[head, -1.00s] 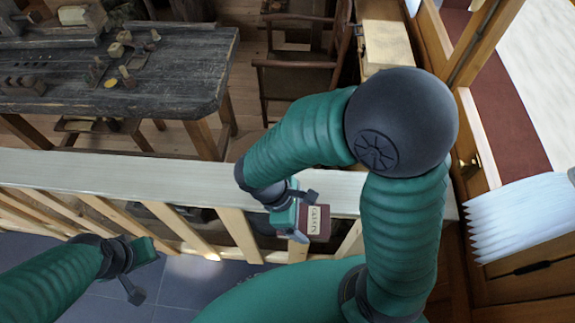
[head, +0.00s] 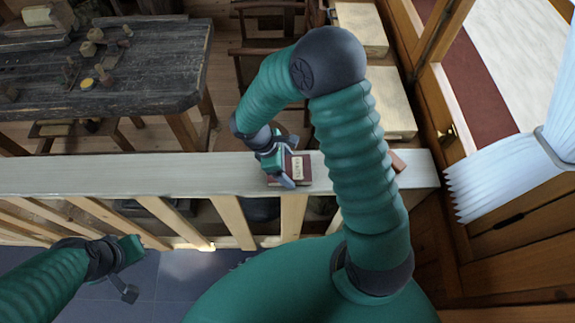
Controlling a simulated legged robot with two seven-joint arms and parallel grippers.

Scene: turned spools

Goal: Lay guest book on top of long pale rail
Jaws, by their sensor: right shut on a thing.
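The guest book (head: 304,172), small and dark red with a pale label, is in the jaws of my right gripper (head: 288,170). My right gripper is shut on it. The book appears over the top face of the long pale rail (head: 120,174), its near edge close to the rail's front edge. I cannot tell whether it touches the rail or is held just above it. My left gripper (head: 132,270) is open and empty, at the lower left on the near side of the rail.
A small reddish-brown block (head: 397,161) is at the rail's right end, partly behind my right arm. A dark wooden workbench (head: 130,95) with turned pieces stands beyond the rail. A white curtain (head: 500,180) hangs at the right. The rail's left stretch is clear.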

